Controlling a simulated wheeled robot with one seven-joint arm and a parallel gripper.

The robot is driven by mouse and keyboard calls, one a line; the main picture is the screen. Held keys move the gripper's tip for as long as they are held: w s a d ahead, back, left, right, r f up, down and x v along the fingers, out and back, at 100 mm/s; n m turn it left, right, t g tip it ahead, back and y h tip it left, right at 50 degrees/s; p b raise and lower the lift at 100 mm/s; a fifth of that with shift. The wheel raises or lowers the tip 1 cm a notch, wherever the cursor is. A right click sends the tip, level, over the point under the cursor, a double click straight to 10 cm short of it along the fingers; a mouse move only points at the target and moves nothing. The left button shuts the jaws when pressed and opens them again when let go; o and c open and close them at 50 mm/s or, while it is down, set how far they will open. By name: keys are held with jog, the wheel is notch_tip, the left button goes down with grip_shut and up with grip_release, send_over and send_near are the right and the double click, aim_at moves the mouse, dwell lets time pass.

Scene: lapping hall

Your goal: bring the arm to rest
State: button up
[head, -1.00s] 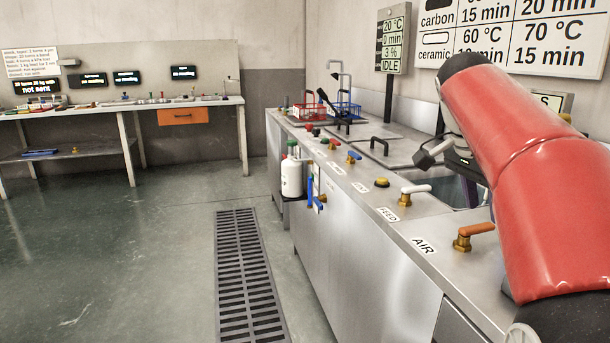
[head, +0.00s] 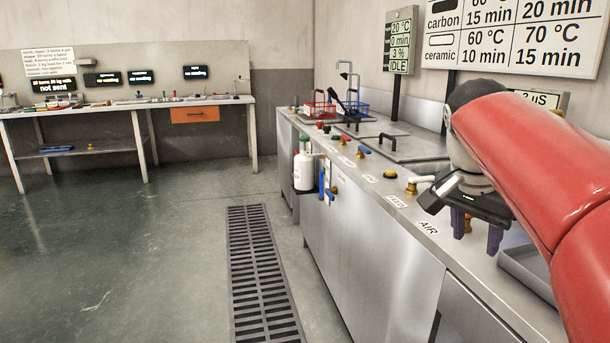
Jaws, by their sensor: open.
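My red arm (head: 545,165) reaches in from the right edge and bends down at a dark joint. My gripper (head: 476,231) points down over the steel counter (head: 405,238), near the AIR label (head: 428,227). Its two purple fingers are apart. I see nothing between them but a small red-orange part behind. I cannot tell how far the fingertips are above the counter.
A row of valves ends with a white-handled one (head: 418,184) left of my gripper. A grey tray (head: 530,270) lies right of it, partly behind my arm. Red (head: 319,109) and blue (head: 361,109) baskets stand farther back. The floor at left is clear around a drain grate (head: 262,270).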

jog(key=s+a+f+n+t+y, duration=0.1)
jog(key=s+a+f+n, duration=0.4)
jog(key=s+f, duration=0.2)
jog(key=s+a+f+n+t+y, duration=0.2)
jog(key=s+a+f+n, duration=0.4)
jog(key=f, duration=0.5)
jog(key=shift+s, duration=0.65)
dwell(0.6)
